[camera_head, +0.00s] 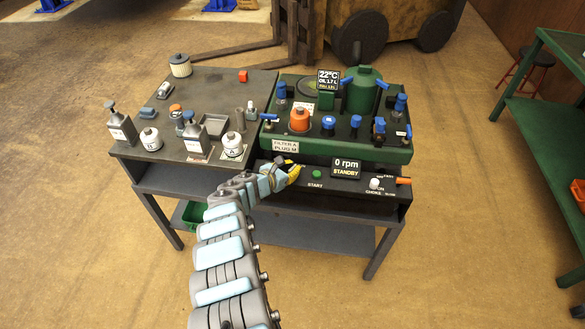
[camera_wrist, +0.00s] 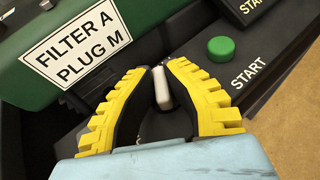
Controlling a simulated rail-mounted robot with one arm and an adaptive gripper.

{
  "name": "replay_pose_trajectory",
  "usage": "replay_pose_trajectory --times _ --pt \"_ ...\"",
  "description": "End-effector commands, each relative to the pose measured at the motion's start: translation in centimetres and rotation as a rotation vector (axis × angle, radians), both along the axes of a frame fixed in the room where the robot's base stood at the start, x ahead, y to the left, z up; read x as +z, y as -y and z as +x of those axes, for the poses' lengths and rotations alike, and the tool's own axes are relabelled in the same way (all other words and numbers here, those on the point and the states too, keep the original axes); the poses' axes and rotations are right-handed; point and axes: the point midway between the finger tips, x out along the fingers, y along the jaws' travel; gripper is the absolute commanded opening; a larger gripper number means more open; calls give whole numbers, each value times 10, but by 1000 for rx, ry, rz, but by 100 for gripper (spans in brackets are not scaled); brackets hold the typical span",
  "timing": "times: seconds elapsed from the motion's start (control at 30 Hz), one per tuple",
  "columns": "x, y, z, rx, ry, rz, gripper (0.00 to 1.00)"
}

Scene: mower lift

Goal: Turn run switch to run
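The run switch (camera_wrist: 162,88) is a small pale lever on the dark front panel, left of the green START button (camera_wrist: 221,50). Its label is not visible. My gripper (camera_wrist: 160,72) has yellow ribbed fingers, one on each side of the lever, with their tips closed in against it. In the head view my gripper (camera_head: 292,172) is at the left end of the front panel and hides the switch. The display (camera_head: 346,169) reads 0 rpm, STANDBY.
The green START button (camera_head: 316,174) is just right of my gripper. The FILTER A PLUG M label (camera_head: 285,146) is on the green tray edge (camera_head: 350,151) behind it. A white choke knob (camera_head: 375,184) and an orange lever (camera_head: 403,181) are at the panel's right end.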

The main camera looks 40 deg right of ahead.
Motion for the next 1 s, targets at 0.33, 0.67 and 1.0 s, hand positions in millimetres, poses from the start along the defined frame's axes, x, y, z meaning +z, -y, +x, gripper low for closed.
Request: replay_pose_trajectory --times 0.33,0.67,1.0 --pt "0 0 0 0 0 0 40" --pt "4 -8 0 3 -1 -2 40" --pt "12 -29 -3 2 0 2 40"
